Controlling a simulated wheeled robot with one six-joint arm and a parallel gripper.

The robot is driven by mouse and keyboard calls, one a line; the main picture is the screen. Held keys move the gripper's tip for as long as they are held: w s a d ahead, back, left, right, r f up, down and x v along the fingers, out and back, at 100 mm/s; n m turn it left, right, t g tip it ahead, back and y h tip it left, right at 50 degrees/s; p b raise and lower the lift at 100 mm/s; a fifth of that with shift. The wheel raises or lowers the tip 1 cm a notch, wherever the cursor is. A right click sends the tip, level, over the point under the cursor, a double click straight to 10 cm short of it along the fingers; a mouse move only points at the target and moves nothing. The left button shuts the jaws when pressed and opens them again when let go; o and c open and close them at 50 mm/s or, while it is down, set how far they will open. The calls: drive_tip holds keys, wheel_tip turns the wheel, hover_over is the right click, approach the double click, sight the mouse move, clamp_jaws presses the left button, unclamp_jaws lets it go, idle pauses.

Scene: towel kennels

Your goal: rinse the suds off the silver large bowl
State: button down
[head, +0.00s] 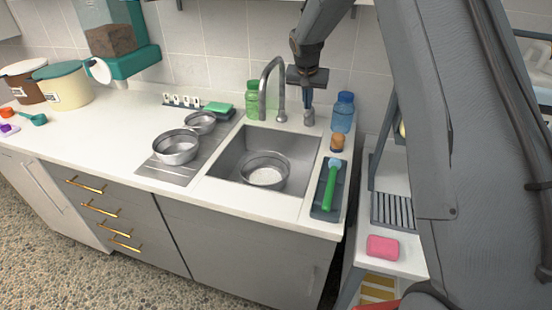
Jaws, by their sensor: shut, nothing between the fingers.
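A silver bowl (268,161) sits upright in the sink basin (229,150), with white suds (266,177) covering its bottom. The grey gooseneck tap (265,82) stands behind the basin, its spout above the back of the sink. I see no water running from it. My gripper (308,103) is shut and empty, pointing down just above a short grey knob (309,118) to the right of the tap. I cannot tell whether the fingertips touch the knob.
Two more silver bowls, one bigger (176,150) and one smaller (200,122), stand on the drainboard (170,174). A green bottle (253,100) and blue bottle (343,113) flank the tap. A green-handled brush (330,186) lies in a dark tray right of the sink.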

sight(307, 113)
drive_tip(key=shift+f, duration=0.2)
drive_tip(key=shift+f+b, duration=1)
drive_tip(key=shift+f, duration=0.55)
drive_tip(key=shift+r, duration=0.1)
drive_tip(key=shift+s, duration=0.1)
idle(1.0)
drive_tip(key=shift+r+p, duration=0.7)
drive_tip(key=shift+r, duration=1.05)
drive_tip(key=shift+r, duration=0.1)
drive_tip(key=shift+r, duration=0.2)
drive_tip(key=p+v, duration=0.3)
drive_tip(key=v, duration=0.3)
drive_tip(key=shift+s, duration=0.25)
